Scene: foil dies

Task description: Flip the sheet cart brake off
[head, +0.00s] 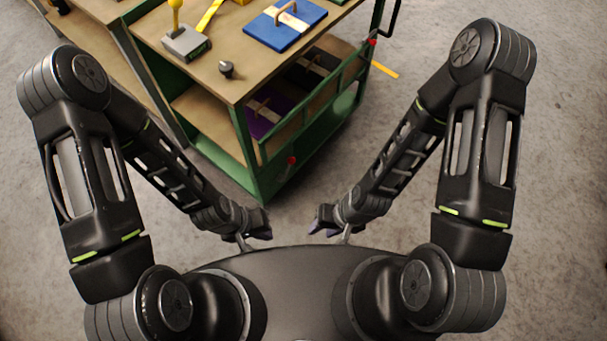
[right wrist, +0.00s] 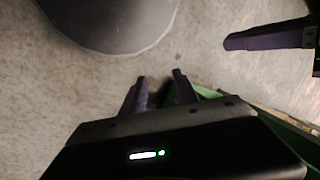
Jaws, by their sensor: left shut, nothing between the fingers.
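A green-framed cart (head: 262,180) with a wooden top stands ahead of me. A red knob (head: 291,160) sits on its near lower side and another red knob (head: 372,42) on its far right side; I cannot tell which, if either, belongs to the brake. My left gripper (head: 264,233) is shut and empty, low in front of the cart's near corner. Its purple fingers also show in the right wrist view (right wrist: 265,38). My right gripper (head: 316,226) faces it, empty; in the right wrist view its fingertips (right wrist: 160,76) stand apart over bare floor.
On the cart top lie a blue board (head: 285,24) with a wooden handle, a grey block (head: 187,43) with a yellow knob, and a small black knob (head: 227,69). The concrete floor (head: 560,150) at right is clear.

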